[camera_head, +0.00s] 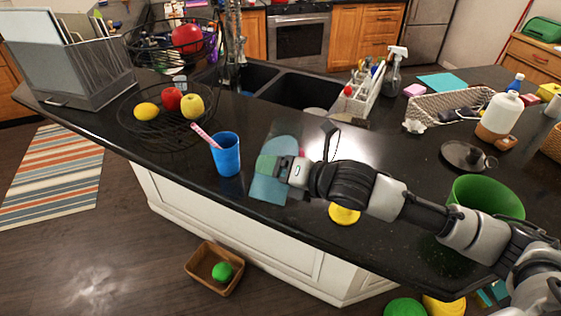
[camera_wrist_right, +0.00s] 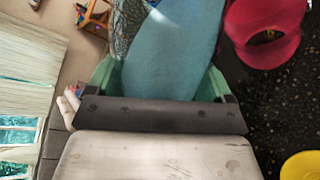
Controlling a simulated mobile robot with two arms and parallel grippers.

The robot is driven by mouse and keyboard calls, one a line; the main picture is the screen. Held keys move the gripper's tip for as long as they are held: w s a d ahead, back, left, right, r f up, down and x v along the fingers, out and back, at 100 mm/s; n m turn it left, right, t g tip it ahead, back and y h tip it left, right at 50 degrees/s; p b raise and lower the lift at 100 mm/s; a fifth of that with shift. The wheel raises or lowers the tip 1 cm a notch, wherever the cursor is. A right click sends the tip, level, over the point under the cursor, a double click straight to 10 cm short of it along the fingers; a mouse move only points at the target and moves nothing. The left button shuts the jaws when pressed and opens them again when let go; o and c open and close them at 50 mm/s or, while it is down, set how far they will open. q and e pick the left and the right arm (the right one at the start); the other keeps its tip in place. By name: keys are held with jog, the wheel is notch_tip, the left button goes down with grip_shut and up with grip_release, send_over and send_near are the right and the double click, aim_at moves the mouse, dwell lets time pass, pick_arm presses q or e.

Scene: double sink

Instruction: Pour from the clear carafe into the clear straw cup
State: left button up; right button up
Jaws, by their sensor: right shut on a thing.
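A blue cup (camera_head: 227,158) stands upright on the black counter, with a pink straw (camera_head: 205,136) leaning out to the left; neither looks clear. My right gripper (camera_head: 276,168) is just right of this cup, apart from it. It is shut on a teal-blue object (camera_head: 270,189), which I take to be the carafe, though its outline is partly hidden and it does not look clear. In the right wrist view this blue object (camera_wrist_right: 183,50) lies between the green fingers (camera_wrist_right: 158,82). I cannot tell how far it is tilted, or what it contains. My left gripper is not in view.
A wire fruit basket (camera_head: 160,125) stands left of the cup. The sink (camera_head: 290,90) is behind. A yellow object (camera_head: 344,214) sits below my right arm, near the front edge, and a green bowl (camera_head: 485,195) is at right. A red object (camera_wrist_right: 265,30) shows in the wrist view.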

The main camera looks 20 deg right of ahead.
jog(key=shift+a+r+m+g+p, duration=0.1)
jog(key=shift+r+m+g+p, duration=0.2)
jog(key=shift+r+m+p, duration=0.25)
jog(key=shift+f, duration=0.15)
jog(key=shift+s, duration=0.1)
jog(key=shift+m+p, duration=0.35)
jog(key=shift+p, duration=0.6)
dwell(2.4)
dwell(0.8)
